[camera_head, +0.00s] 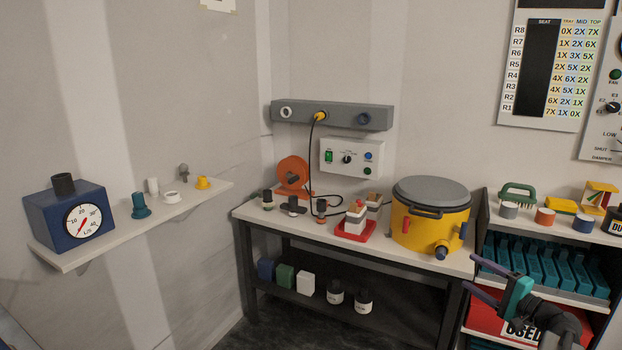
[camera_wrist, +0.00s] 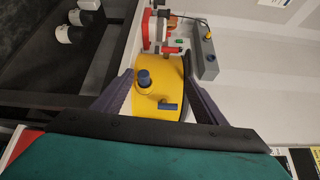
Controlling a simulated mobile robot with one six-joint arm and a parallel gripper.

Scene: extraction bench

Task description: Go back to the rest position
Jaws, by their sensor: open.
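My gripper (camera_head: 484,283) is at the lower right of the head view, in front of the bench's right end and the shelf unit. Its two dark purple fingers are spread apart with nothing between them. In the wrist view my gripper (camera_wrist: 160,95) shows both fingers, with the yellow extractor drum (camera_wrist: 168,82) some way beyond them. The drum (camera_head: 429,230) stands on the right part of the bench with its grey lid on. I see no gap closed between the fingers and the drum.
The bench (camera_head: 385,252) also holds a red tray (camera_head: 356,237) and an orange reel (camera_head: 293,172). A shelf unit (camera_head: 548,235) with teal items and a red bin (camera_head: 492,322) stands close to my gripper.

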